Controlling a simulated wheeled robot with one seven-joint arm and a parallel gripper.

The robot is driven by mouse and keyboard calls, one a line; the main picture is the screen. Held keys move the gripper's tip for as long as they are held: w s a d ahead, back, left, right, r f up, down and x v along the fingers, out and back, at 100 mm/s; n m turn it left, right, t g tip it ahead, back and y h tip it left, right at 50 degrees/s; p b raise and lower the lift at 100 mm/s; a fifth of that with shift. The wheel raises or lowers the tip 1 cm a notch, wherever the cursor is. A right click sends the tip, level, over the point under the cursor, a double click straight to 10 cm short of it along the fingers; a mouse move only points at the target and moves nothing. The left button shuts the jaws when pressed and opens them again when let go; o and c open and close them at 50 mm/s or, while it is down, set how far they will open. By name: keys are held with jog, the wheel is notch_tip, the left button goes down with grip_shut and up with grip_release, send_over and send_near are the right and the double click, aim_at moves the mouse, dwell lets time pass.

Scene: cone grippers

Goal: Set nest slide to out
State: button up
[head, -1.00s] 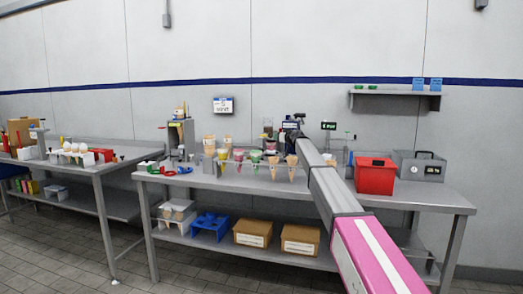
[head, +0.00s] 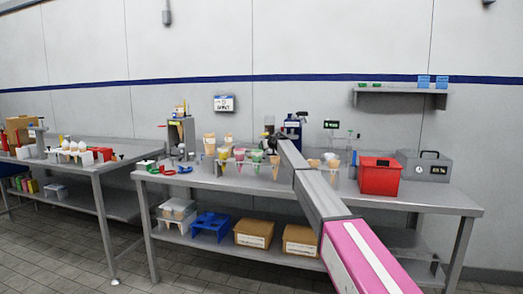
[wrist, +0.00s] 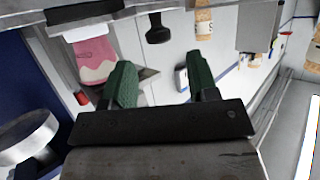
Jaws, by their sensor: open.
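My gripper (wrist: 162,84) is open in the wrist view, with two green-padded fingers apart and nothing between them. A black knob (wrist: 157,29) stands just beyond the fingertips, roughly midway between them and apart from both. It may be the handle of the nest slide, but I cannot tell for sure. In the head view my arm reaches over the middle of the table and ends near a dark blue device (head: 292,129). The gripper itself cannot be made out there, and the slide's position cannot be read.
The steel table (head: 420,199) carries a rack of cones and colored cups, a red bin (head: 379,176) and a grey case (head: 424,166). The wrist view shows a pink piece with cream trim (wrist: 96,57), a silver disc (wrist: 27,135) and a cone (wrist: 203,22) close around the gripper.

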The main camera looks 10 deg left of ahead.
jog(key=x, duration=0.5)
jog(key=shift+w+f, duration=0.1)
jog(key=shift+w, duration=0.1)
